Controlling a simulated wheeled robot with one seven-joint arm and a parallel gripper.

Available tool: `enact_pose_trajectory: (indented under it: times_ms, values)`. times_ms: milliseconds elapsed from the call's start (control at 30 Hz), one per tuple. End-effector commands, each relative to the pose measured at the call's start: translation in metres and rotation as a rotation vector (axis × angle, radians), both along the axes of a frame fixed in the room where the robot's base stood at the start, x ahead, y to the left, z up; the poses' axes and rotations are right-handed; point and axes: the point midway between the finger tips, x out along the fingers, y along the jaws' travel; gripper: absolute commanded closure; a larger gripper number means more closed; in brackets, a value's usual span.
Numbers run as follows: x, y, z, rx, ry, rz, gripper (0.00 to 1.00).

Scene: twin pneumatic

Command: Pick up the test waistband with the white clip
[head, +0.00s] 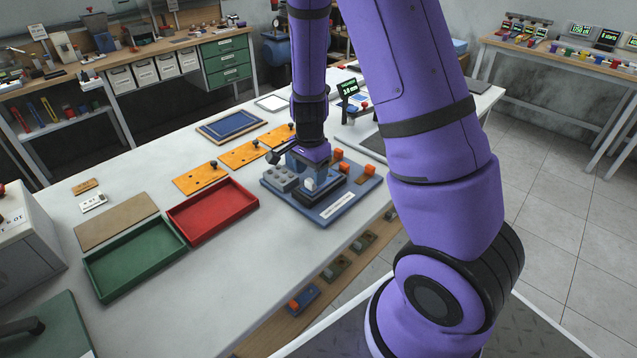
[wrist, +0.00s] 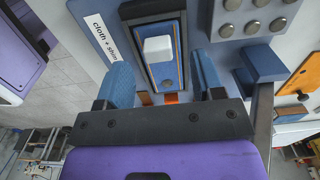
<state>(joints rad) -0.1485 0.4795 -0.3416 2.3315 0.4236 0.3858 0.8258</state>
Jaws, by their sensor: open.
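The white clip (head: 309,184) sits on the blue fixture board (head: 334,211) in the head view, just below my gripper (head: 308,163). In the wrist view the white clip (wrist: 158,48) is a pale block on a narrow dark blue strip with thin orange edges, which looks like the test waistband (wrist: 166,74). My gripper (wrist: 162,75) is open, with one blue finger on each side of the strip. I see nothing held between the fingers. Whether they touch the strip I cannot tell. My gripper and wrist partly hide the fixture in the head view.
A grey studded block (head: 282,178) stands left of the clip, and orange blocks (head: 342,168) stand right of it. Red (head: 213,210) and green (head: 135,258) trays lie on the left, with orange boards (head: 201,178) behind. The white table (head: 255,280) is bare in front.

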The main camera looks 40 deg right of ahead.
Motion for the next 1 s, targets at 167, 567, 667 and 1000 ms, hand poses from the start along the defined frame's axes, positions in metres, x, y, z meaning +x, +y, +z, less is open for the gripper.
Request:
enact_pose_trajectory:
  times_ms: [167, 567, 667, 1000]
  values:
    - [-0.002, -0.002, -0.024, 0.001, 0.002, -0.002, 0.38]
    - [-0.001, -0.001, -0.032, 0.000, -0.001, 0.001, 0.47]
    - [-0.001, -0.001, -0.032, 0.000, -0.001, 0.001, 0.70]
    - [-0.001, -0.001, -0.032, 0.000, -0.001, 0.000, 0.96]
